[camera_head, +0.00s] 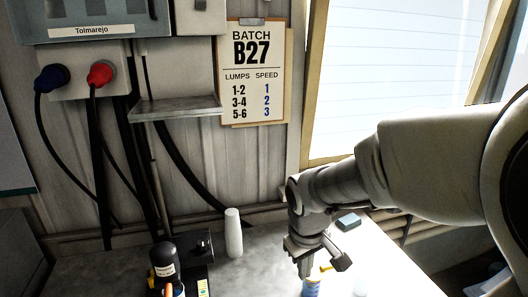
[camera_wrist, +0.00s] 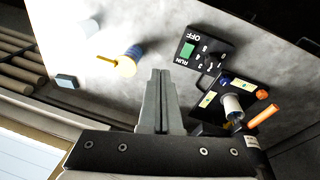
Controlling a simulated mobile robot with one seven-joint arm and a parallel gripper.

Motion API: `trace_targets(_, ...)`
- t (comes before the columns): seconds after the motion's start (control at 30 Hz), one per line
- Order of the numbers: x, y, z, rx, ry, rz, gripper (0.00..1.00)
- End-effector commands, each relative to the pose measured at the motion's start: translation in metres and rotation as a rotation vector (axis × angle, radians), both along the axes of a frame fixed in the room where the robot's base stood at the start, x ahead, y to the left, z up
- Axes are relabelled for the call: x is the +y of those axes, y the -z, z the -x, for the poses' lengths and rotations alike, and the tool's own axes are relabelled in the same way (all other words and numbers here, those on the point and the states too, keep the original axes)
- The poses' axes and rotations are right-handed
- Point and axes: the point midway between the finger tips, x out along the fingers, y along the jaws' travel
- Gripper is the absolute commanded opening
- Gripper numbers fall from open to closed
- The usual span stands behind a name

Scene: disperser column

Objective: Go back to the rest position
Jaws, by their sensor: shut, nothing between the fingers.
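My gripper (camera_head: 303,268) is over the grey worktop (camera_head: 262,262) in the head view, pointing down. In the wrist view its two fingers (camera_wrist: 160,76) are pressed together with nothing between them. In the head view the blue container (camera_head: 312,288) shows just below my gripper, partly cut off by the frame edge. I cannot tell the exact gap between them.
A white cylinder (camera_head: 233,233) and a black machine (camera_head: 164,262) stand left of my gripper. A RUN/OFF dial panel (camera_wrist: 204,52) and an orange stick (camera_wrist: 262,120) show in the wrist view. A batch clipboard (camera_head: 254,75) hangs on the wall.

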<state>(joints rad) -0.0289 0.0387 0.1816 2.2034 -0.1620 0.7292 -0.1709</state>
Motion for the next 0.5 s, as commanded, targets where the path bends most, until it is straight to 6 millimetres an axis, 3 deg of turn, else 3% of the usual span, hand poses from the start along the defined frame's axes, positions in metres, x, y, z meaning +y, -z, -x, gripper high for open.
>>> trace_targets(0.2,-0.020,-0.042,0.030,-0.082,0.118,-0.024,0.00)
trace_targets(0.5,-0.041,-0.083,0.079,-0.185,0.271,-0.088,0.00)
